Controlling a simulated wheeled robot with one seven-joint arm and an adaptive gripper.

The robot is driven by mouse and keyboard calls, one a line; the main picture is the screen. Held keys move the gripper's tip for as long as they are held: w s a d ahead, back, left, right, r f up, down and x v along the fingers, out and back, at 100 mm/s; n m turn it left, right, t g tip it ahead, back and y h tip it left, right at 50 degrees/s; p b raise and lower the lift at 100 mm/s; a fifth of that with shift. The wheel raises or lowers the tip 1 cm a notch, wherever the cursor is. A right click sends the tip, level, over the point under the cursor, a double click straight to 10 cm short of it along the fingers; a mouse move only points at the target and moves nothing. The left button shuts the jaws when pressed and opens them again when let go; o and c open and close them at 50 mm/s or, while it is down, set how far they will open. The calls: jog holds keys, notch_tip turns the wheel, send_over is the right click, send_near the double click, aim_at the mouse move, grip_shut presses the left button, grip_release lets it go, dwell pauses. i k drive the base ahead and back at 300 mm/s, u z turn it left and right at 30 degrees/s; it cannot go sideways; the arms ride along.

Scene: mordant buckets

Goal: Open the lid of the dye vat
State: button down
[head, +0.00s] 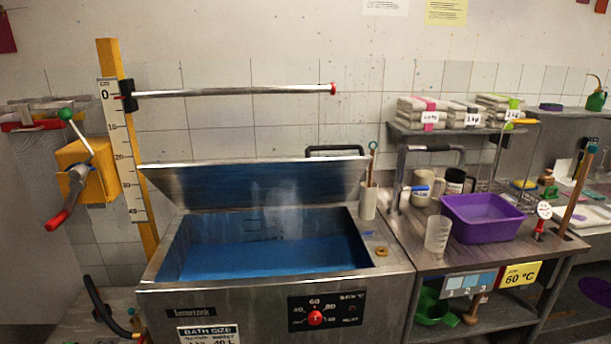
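The dye vat (165,302) is a steel tank with blue liquid inside, at the centre of the head view. Its lid (185,183) is a steel panel raised along the back of the vat, leaning backward, with the blue bath reflected on its inner face. The vat's mouth is uncovered. A dark handle (336,149) shows above the lid's top edge, toward the right. The front panel has a red temperature knob (315,318). My gripper is not in this view.
A horizontal bar (235,91) on a yellow post (117,130) extends above the lid. A yellow crank box (85,170) is on the left. A steel bench at right holds a purple basin (484,218) and a clear beaker (438,236). A wooden-handled tool stands in a holder (368,203) on the vat's right rim.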

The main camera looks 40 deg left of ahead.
aim_at(216, 185)
jog(key=z, duration=1)
jog(key=i, duration=0.5)
jog(key=u, duration=2.45)
